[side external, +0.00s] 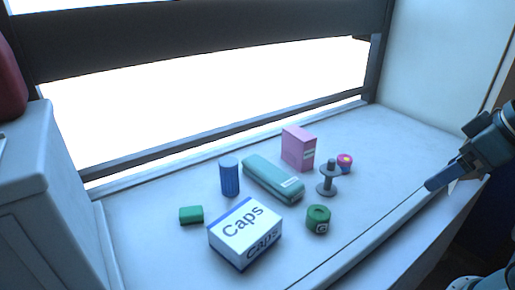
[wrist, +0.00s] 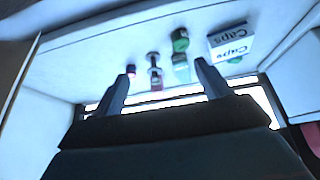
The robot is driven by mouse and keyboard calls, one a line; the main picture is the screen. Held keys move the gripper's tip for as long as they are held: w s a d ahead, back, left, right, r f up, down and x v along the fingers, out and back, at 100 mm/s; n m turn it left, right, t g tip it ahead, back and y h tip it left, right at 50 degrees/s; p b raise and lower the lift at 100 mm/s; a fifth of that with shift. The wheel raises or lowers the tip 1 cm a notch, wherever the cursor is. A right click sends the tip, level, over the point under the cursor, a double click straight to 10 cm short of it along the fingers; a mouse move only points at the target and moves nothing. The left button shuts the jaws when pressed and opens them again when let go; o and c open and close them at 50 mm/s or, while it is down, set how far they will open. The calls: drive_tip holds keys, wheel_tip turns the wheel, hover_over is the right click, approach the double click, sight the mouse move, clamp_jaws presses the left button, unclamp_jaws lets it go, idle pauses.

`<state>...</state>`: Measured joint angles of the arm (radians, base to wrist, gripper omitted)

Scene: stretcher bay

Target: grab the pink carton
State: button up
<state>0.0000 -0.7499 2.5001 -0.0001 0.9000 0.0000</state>
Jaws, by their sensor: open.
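The pink carton (side external: 299,148) stands upright at the back of the white bench top, in the side external view. A teal box lies just left of it and a small pink-and-blue round item stands to its right. In the wrist view the carton (wrist: 157,86) shows only in part, behind the grey spool-shaped item. My gripper (side external: 436,185) is at the right of the side view, well apart from the carton, above the bench's front right. In the wrist view its two fingers (wrist: 160,80) are spread, with nothing held between them.
The teal box (side external: 272,178), grey spool (side external: 327,180), pink-and-blue round item (side external: 344,162), green roll (side external: 317,219), blue cylinder (side external: 229,178), green block (side external: 191,215) and Caps box (side external: 244,234) stand around the carton. A window frame rail (side external: 230,133) runs behind. The bench's right part is clear.

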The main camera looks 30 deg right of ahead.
drive_tip(key=w+r, duration=0.4)
drive_tip(key=w, duration=0.6)
drive_tip(key=g, duration=0.1)
hover_over(300, 132)
drive_tip(key=s, duration=0.4)
wheel_tip(300, 132, down, 10)
drive_tip(key=shift+s+x, duration=0.15)
drive_tip(key=shift+x, duration=1.95)
drive_tip(key=shift+s+x, duration=0.1)
drive_tip(key=shift+x, duration=2.05)
drive_tip(key=shift+a+f, duration=0.1)
drive_tip(key=shift+f, duration=0.1)
drive_tip(key=shift+x, duration=2.5)
drive_tip(key=shift+f, duration=0.25)
